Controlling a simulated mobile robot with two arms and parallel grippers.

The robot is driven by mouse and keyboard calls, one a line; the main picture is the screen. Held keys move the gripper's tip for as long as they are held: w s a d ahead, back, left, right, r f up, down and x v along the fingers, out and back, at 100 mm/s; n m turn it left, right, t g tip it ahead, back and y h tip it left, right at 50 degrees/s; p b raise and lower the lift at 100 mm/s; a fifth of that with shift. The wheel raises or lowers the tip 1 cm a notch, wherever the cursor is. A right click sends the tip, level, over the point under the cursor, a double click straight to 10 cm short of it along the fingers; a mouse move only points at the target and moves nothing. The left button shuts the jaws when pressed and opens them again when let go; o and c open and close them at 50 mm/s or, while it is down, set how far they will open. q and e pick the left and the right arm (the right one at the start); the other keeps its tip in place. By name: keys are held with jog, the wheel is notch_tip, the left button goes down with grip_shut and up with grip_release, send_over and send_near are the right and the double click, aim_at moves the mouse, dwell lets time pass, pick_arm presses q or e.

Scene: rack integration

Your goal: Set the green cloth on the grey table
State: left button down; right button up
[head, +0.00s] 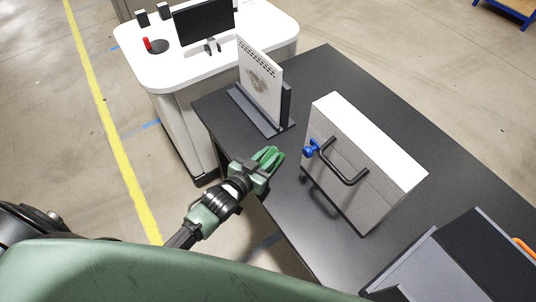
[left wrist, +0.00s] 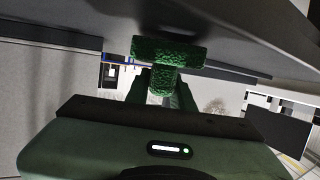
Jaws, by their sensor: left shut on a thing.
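My left gripper (head: 266,165) is shut on the green cloth (head: 271,155), which sticks out bunched past the fingertips. The left wrist view also shows the cloth (left wrist: 168,52) as a rough green clump held at the fingers (left wrist: 165,82). In the head view, the gripper and cloth are at the near left edge of the dark grey table (head: 335,75). I cannot tell whether the cloth touches the tabletop. My right gripper is not in view.
A white box with a black handle (head: 360,160) and blue knob (head: 310,151) stands right of the gripper. A spiral-bound calendar (head: 260,82) stands in a dark holder behind it. A grey tray-like object (head: 440,262) is at front right. A white desk (head: 265,40) with a monitor (head: 205,20) stands beyond.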

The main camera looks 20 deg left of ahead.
pick_arm(q)
jog(key=shift+f, duration=0.35)
dwell(0.4)
jog(key=c, duration=1.1)
grip_release()
jog(key=shift+s+a, duration=0.1)
jog(key=shift+s, duration=0.25)
jog(key=b+v, duration=0.1)
jog(key=v, duration=0.6)
jog(key=shift+r, duration=0.2)
